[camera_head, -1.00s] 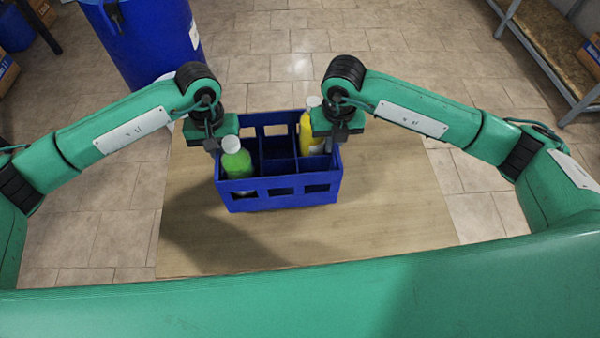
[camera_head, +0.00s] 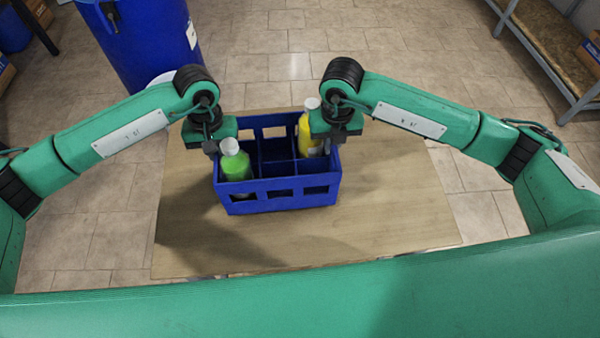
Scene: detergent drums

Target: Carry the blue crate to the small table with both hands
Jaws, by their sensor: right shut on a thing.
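The blue crate (camera_head: 278,196) is over the light wooden table top (camera_head: 390,220); I cannot tell whether its base touches the wood. It has compartments and holds a green bottle with a white cap (camera_head: 235,165) at the left and a yellow bottle with a white cap (camera_head: 306,135) at the back right. My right gripper (camera_head: 338,143) is shut on the crate's right side wall. My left gripper (camera_head: 211,148) is at the crate's left side wall, beside the green bottle; its fingers are mostly hidden, so its jaws cannot be made out.
A large blue drum (camera_head: 145,45) stands on the tiled floor behind the table at the left. A shelf rack (camera_head: 550,45) with boxes is at the far right. Tiled floor (camera_head: 290,65) behind the table is clear.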

